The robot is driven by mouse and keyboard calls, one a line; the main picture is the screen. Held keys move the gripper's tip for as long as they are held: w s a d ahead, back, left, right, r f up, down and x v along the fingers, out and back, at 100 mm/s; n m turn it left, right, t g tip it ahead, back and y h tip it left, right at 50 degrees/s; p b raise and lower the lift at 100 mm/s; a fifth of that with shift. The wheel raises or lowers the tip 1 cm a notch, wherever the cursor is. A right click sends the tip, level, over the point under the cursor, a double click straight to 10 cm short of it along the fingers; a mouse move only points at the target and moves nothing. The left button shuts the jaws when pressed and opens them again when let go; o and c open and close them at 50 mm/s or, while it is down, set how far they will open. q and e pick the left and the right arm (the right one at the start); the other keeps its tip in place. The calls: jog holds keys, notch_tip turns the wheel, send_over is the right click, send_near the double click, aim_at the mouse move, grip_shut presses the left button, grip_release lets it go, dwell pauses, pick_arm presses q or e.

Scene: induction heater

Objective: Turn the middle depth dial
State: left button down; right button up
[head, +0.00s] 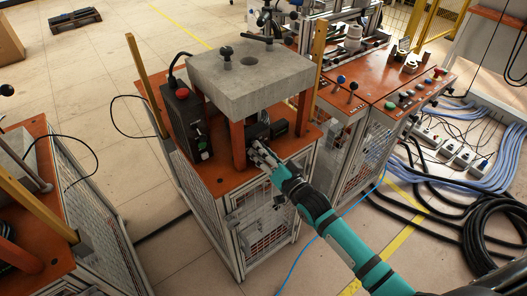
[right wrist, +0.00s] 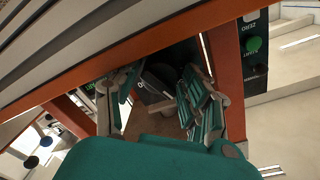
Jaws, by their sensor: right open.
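The dial itself is hard to make out. A dark unit (head: 279,128) sits under the grey slab on the orange-topped cabinet. My right gripper (head: 257,147) reaches in from the lower right, in front of the unit and close to an orange post. In the right wrist view my right gripper (right wrist: 157,95) has its green-padded fingers spread apart. A dark rounded part (right wrist: 158,76), possibly a dial, shows beyond and between them. Nothing is clearly held, and I cannot tell whether a finger touches it. My left gripper is not in view.
The thick grey slab (head: 250,77) stands on orange posts (head: 238,146) just above my gripper. A black control box (head: 188,122) with a green button is at the left. Another cabinet (head: 365,95) stands close at the right. Cables (head: 430,195) lie on the floor.

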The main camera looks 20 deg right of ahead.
jog(key=shift+w, duration=0.15)
jog(key=shift+c, duration=0.2)
jog(key=c, duration=0.8)
jog(key=shift+c, duration=0.2)
jog(key=n, duration=0.4)
jog(key=shift+p, duration=0.35)
jog(key=shift+n, duration=2.5)
